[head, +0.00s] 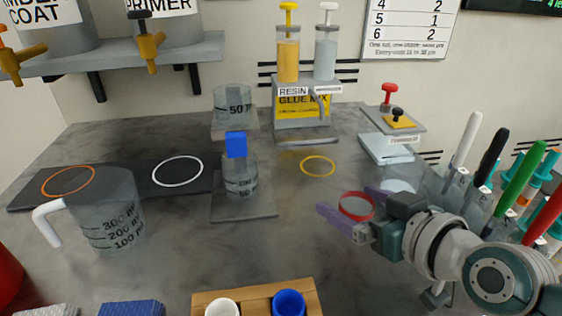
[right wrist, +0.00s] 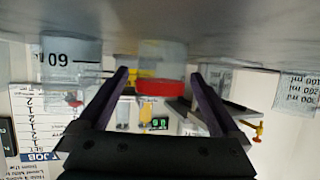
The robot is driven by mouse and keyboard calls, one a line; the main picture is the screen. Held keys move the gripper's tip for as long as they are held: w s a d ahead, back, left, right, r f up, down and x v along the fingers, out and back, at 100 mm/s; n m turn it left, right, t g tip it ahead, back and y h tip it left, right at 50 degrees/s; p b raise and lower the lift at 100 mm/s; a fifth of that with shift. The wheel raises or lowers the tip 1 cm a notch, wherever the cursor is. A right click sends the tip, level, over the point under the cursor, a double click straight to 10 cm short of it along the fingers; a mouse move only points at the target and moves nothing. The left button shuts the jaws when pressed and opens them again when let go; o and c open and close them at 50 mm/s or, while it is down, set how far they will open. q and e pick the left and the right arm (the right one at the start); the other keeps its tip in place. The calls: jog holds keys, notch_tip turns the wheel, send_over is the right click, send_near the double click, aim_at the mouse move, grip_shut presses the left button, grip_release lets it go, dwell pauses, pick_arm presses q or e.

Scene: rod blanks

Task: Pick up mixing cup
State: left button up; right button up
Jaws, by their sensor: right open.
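A clear cup with a red rim (head: 357,207) stands on the grey bench at the right. My right gripper (head: 344,199) is open, with its purple fingers on either side of this cup. In the right wrist view, which is upside down, the red-rimmed cup (right wrist: 162,60) shows between the fingertips of the right gripper (right wrist: 158,76). I cannot tell whether the fingers touch it. Most of its wall is hidden by the gripper in the head view. My left gripper is not in view.
Another clear cup (head: 398,186) stands just behind my right gripper. Marker pens (head: 520,178) stand in a rack at right. A large jug (head: 105,215) stands left. Two clear beakers (head: 240,182) are near the middle.

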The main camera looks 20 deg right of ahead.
jog(key=c, duration=1.4)
